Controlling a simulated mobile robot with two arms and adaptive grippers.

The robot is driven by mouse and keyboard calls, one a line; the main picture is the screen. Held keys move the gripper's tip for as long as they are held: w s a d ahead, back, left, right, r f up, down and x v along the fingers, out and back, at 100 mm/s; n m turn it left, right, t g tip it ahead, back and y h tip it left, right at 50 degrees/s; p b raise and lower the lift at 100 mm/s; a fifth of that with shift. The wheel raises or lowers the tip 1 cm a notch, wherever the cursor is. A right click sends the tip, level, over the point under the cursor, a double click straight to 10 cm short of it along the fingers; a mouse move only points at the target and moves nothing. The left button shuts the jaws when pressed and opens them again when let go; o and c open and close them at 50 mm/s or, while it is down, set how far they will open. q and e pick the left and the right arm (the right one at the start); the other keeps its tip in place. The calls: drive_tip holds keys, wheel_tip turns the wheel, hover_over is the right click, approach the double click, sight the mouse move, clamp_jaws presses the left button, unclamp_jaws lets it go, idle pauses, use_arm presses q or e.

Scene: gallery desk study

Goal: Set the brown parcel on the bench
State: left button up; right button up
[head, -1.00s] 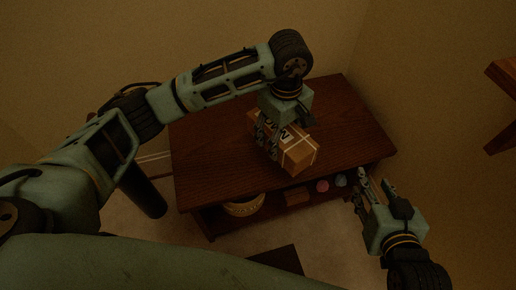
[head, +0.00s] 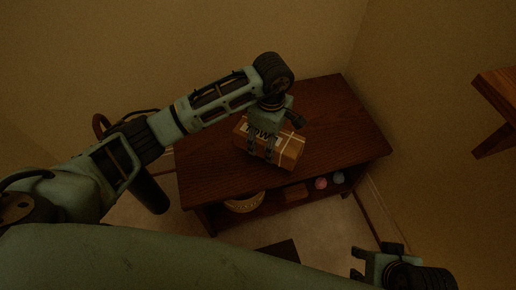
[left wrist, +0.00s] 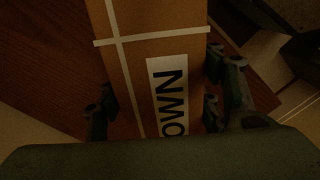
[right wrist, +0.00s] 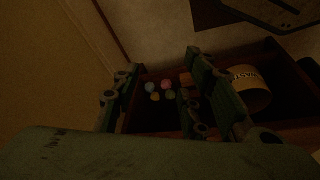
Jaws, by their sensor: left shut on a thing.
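The brown parcel (head: 290,153), a box with pale tape strips and a white label reading "OWN", is in my left gripper (head: 263,148). In the left wrist view the fingers lie on both sides of the parcel (left wrist: 143,20). The parcel is over the dark wooden bench top (head: 335,115), near its front middle; I cannot tell whether it touches the wood. My right gripper (head: 372,262) is at the bottom right of the head view, in front of the bench and away from it. Its fingers (right wrist: 158,100) stand apart with nothing between them.
Under the bench top a shelf holds a round yellowish basket (head: 243,203), a small brown box (head: 296,193) and small coloured balls (head: 321,183). Walls stand behind and to the right. A wooden piece (head: 495,110) sticks out at the right edge. The bench top around the parcel is clear.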

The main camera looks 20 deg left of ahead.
use_arm(q)
drive_tip(key=a, duration=0.1)
drive_tip(key=a+f, duration=0.2)
drive_tip(key=shift+w+a, duration=0.1)
drive_tip(key=shift+w, duration=0.15)
wheel_tip(320, 180, down, 4)
drive_tip(key=shift+r+b, duration=0.1)
drive_tip(key=shift+b, duration=0.55)
use_arm(e)
drive_tip(key=w+a+r+t, duration=0.1)
drive_tip(key=w+a+t, duration=0.1)
drive_tip(key=w, duration=0.5)
drive_tip(key=shift+r+t+y, duration=0.4)
drive_tip(key=shift+t, duration=0.4)
drive_tip(key=shift+w+a+r, duration=0.15)
drive_tip(key=shift+w, duration=0.1)
use_arm(q)
drive_tip(key=shift+f, duration=0.2)
use_arm(e)
drive_tip(key=shift+w, duration=0.1)
use_arm(q)
drive_tip(key=o, duration=1.5)
use_arm(e)
drive_tip(key=shift+w+r, duration=0.1)
